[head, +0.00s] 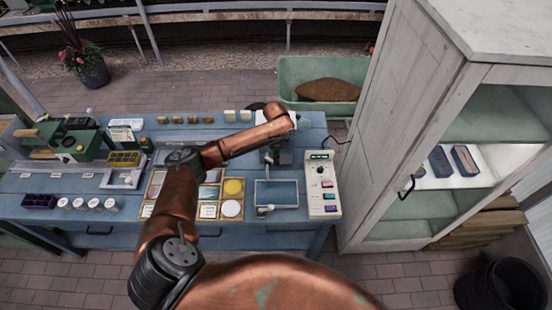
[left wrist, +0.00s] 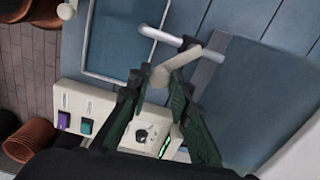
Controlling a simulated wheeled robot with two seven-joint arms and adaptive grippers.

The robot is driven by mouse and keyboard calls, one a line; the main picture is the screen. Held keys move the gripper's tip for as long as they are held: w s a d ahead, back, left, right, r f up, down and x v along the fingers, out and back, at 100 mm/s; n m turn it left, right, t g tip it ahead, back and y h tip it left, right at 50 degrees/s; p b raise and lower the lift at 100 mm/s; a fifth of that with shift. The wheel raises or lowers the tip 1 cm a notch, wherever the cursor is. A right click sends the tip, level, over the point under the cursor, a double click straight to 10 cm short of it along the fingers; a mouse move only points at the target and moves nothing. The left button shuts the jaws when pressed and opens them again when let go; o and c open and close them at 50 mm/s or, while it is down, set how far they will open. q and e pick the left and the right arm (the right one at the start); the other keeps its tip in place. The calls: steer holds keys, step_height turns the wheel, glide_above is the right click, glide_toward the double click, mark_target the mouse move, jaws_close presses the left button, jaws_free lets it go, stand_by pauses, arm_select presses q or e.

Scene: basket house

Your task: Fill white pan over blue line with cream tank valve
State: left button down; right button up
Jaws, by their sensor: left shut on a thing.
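The shallow pan (head: 276,193) has a pale rim and a blue-looking inside, and lies on the blue table (head: 235,235). Its rim also shows in the left wrist view (left wrist: 115,78). No blue line can be made out, and I cannot tell the water level. My left gripper (head: 277,157) is just behind the pan. In the left wrist view the gripper (left wrist: 160,88) is shut on a cream valve handle (left wrist: 172,65), beside a white spout (left wrist: 160,36) that reaches over the pan's edge. The tank is mostly hidden behind my arm. My right gripper is out of view.
A control box (head: 321,185) with coloured buttons stands right of the pan. A tray of sample squares (head: 209,211) lies to its left. A tall white cabinet (head: 400,120) stands at the right. Purple and white containers (head: 38,201) sit at the table's left.

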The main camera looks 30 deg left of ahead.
arm_select(q)
steer(key=shift+w+d+r+n+p, duration=0.15)
steer(key=shift+w+n+p, duration=0.1)
steer(key=shift+n+p, duration=0.65)
steer(key=shift+w+a+n+p, duration=0.15)
steer(key=shift+w+n+p, duration=0.35)
steer(key=shift+n+p, duration=0.5)
steer(key=shift+w+a+n+p, duration=0.15)
steer(key=shift+w+n+p, duration=0.4)
steer(key=shift+n+p, duration=0.45)
steer(key=shift+w+a+n+p, duration=0.15)
steer(key=shift+w+n+p, duration=0.35)
steer(key=shift+n+p, duration=0.5)
steer(key=c, duration=1.7)
jaws_free()
steer(key=shift+c, duration=0.2)
